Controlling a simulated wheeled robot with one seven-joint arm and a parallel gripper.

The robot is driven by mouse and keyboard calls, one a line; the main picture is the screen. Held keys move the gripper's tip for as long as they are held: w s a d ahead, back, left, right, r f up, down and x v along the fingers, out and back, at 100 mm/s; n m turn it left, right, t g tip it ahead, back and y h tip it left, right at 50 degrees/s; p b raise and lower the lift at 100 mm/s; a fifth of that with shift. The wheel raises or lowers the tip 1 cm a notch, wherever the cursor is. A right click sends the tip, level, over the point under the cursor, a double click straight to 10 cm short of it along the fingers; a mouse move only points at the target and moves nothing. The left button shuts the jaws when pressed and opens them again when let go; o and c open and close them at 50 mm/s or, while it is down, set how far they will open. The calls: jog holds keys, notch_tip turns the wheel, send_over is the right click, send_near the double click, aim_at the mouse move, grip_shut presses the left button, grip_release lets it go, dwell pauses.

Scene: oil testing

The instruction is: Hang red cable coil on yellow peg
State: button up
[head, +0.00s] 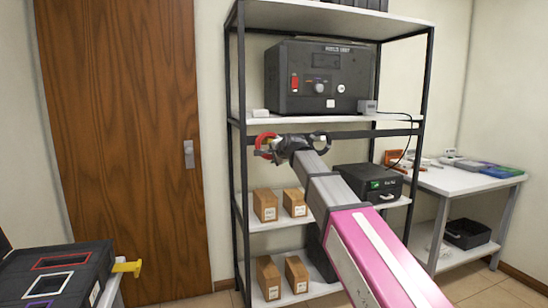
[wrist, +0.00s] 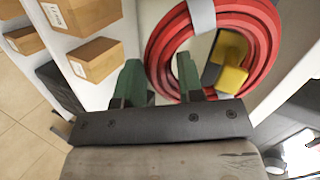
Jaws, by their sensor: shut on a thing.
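The red cable coil (wrist: 161,44) is a round bundle with a grey band, beside the shelf rack in the wrist view. It also shows at the left of the rack in the head view (head: 261,142). My gripper (wrist: 160,68) has its green fingers shut on the coil's left side. In the head view my gripper (head: 281,146) is just right of the coil. The yellow peg (wrist: 232,78), with a dark part, shows within the coil's opening in the wrist view. I cannot tell how deep it passes through. The peg is not clear in the head view.
A dark rail (head: 375,134) crosses the rack below the shelf with the black device (head: 322,78). A grey ring (head: 321,143) is right of my gripper. Cardboard boxes (head: 265,205) stand on lower shelves. A black case (head: 60,265) with a yellow piece (head: 127,266) is at lower left.

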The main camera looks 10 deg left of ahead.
jog(key=o, duration=1)
jog(key=shift+o, duration=0.2)
jog(key=v, duration=1)
jog(key=d+f+n+g+h, duration=0.25)
jog(key=d+f, duration=0.75)
jog(key=f, duration=0.5)
jog(key=d+f+n+g+h, duration=0.1)
jog(key=d+f+g+h, duration=0.15)
jog(key=d+f, duration=1)
jog(key=s+d+f+n+g+h, duration=0.1)
jog(key=s+d+f, duration=0.4)
jog(key=f, duration=0.3)
jog(key=s+d+f+n+g+h, duration=0.1)
jog(key=s+d+f+n+g, duration=0.1)
jog(key=s+d+f, duration=0.3)
jog(key=s+d+f+n+g+h, duration=0.1)
jog(key=s+d+f, duration=0.5)
jog(key=f, duration=0.6)
jog(key=shift+s+f+n+g, duration=0.35)
jog(key=shift+s+f+g, duration=0.05)
jog(key=shift+s+g, duration=0.25)
